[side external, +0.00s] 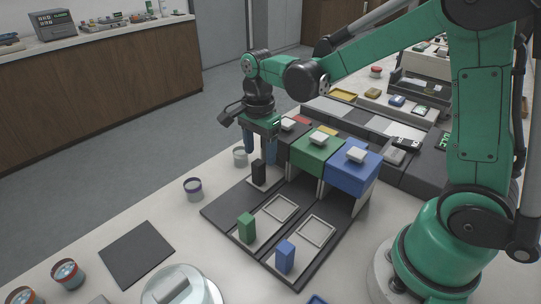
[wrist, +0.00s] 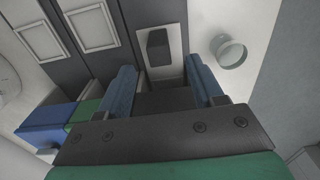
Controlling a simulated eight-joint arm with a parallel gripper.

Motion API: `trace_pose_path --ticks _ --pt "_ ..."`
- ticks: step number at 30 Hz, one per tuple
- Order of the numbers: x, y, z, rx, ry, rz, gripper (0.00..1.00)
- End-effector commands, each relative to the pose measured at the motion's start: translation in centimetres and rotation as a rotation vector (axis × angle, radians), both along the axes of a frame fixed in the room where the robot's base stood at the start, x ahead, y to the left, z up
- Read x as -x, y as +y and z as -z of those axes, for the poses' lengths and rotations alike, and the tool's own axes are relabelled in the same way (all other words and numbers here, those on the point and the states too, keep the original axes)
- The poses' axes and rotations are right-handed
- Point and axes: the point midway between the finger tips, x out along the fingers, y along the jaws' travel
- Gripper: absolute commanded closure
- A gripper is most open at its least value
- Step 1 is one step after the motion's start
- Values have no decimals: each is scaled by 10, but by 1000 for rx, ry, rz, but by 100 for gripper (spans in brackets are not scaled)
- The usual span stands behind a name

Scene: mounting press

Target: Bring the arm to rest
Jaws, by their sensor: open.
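My green arm holds my gripper (side external: 260,146) above the back left of the dark base plate (side external: 236,213). The gripper points down. Its two blue fingers are apart with nothing between them, and they also show open in the wrist view (wrist: 162,82). A black block (side external: 259,173) stands upright just below and in front of the fingers. In the wrist view the black block (wrist: 157,46) sits in a pale frame beyond the fingertips. A green block (side external: 246,228) and a blue block (side external: 285,257) stand by their pale frames.
Green (side external: 317,153) and blue (side external: 355,172) housings with pale knobs stand right of the gripper; a dark one is partly hidden. Cups (side external: 193,189) stand left of the plate. A dark mat (side external: 137,255) and round metal lid (side external: 180,287) lie in front. Devices crowd the back right.

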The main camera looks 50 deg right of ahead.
Motion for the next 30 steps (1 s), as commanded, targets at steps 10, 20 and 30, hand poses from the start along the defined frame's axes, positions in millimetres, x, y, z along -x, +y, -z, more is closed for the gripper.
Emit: trace_pose_path --ticks 10,20,30 --pt "32 7 -43 78 -228 -592 39" --pt "70 14 -60 369 -449 -1316 39" --pt "78 16 -60 487 -484 -1511 39"
